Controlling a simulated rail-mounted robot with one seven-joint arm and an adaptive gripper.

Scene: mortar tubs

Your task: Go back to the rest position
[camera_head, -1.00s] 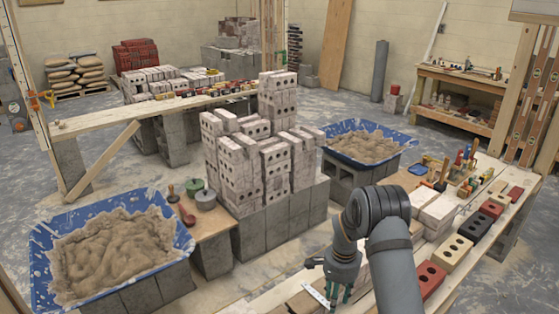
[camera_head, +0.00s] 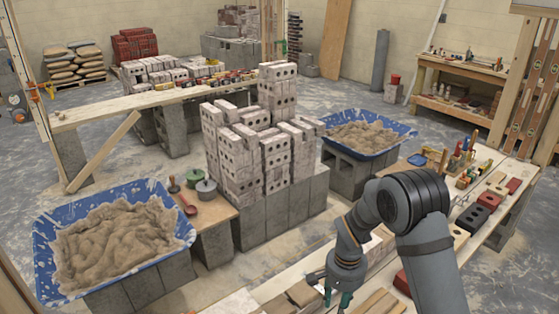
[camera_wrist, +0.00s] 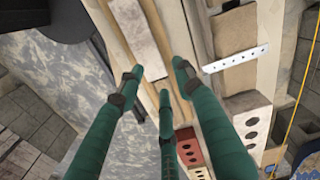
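My gripper (camera_head: 339,296) hangs low over the near end of the front plank bench, at the bottom of the head view. Its three green fingers also show in the wrist view (camera_wrist: 160,82). They are spread apart, with nothing held between them. Below them in the wrist view lie wooden strips, a pale block (camera_wrist: 138,38) and a perforated metal strip (camera_wrist: 235,58). I cannot tell the exact gap between the fingertips and the bench.
Two blue mortar tubs stand on blocks, one at left (camera_head: 182,236) and one at right (camera_head: 398,130). A tall brick stack (camera_head: 240,160) stands between them. Bricks and tools line the right bench. A red cored brick (camera_wrist: 188,148) lies near the fingers.

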